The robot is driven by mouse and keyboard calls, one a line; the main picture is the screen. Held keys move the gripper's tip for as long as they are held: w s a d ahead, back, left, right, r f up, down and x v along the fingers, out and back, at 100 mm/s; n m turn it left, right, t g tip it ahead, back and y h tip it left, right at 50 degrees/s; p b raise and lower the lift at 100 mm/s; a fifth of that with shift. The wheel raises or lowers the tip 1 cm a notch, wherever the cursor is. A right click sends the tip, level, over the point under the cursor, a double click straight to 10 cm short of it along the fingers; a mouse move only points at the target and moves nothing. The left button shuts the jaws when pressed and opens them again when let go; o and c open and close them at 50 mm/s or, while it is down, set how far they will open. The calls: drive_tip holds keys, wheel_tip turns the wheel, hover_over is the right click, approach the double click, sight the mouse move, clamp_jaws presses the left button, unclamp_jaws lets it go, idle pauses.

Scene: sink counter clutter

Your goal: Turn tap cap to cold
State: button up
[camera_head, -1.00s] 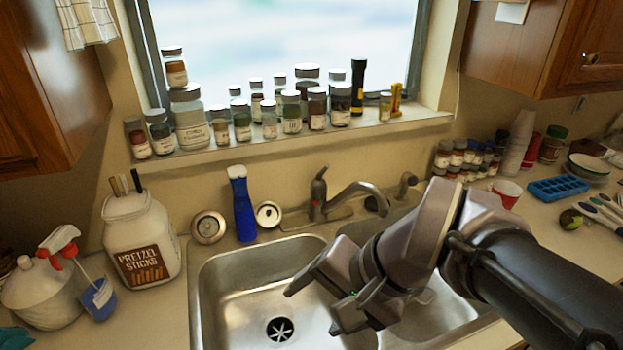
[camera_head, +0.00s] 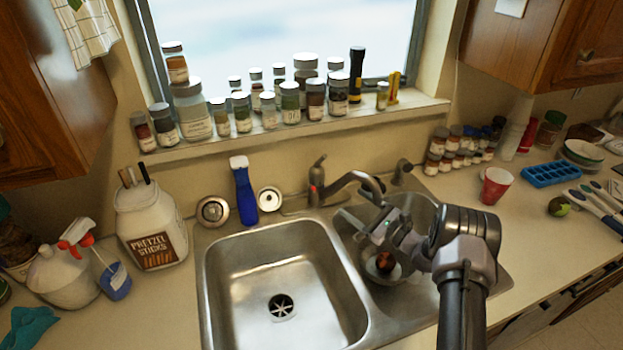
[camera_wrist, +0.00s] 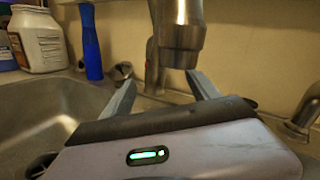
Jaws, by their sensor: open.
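The tap (camera_head: 316,192) stands behind the sink, with its lever cap (camera_head: 318,163) on top and a small red mark on its body. Its spout (camera_head: 345,182) reaches right over the divider between the basins. My gripper (camera_head: 360,203) is open and empty, over the right basin, right of the cap and close to the spout. In the wrist view, the spout's end (camera_wrist: 180,45) shows large beyond and between the spread fingers of my gripper (camera_wrist: 163,88). The tap body is partly hidden behind the spout there, and the cap cannot be made out.
A pretzel tub (camera_head: 150,225) stands left of the sink. A small side fixture (camera_head: 401,172) is right of the spout. Jars line the windowsill (camera_head: 300,133). The left basin (camera_head: 260,275) is clear.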

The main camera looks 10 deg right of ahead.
sight(324, 181)
drive_tip(key=w+a+m+t+b, duration=0.1)
drive_tip(key=a, duration=0.1)
drive_tip(key=w+a+m+t+b, duration=0.1)
drive_tip(key=w+a+m+t, duration=0.1)
drive_tip(key=w+a+f+m+t+b, duration=0.1)
drive_tip(key=a+m, duration=0.1)
drive_tip(key=a, duration=0.1)
drive_tip(key=shift+w+t+h, duration=0.35)
drive_tip(key=shift+t+h, duration=0.05)
drive_tip(key=shift+m, duration=0.3)
drive_tip(key=x, duration=0.2)
drive_tip(key=b+x, duration=0.1)
drive_tip(key=x, duration=0.4)
drive_tip(key=shift+w+d+r+b, duration=0.15)
drive_tip(key=shift+d+r+b, duration=0.1)
drive_tip(key=shift+r+b, duration=0.15)
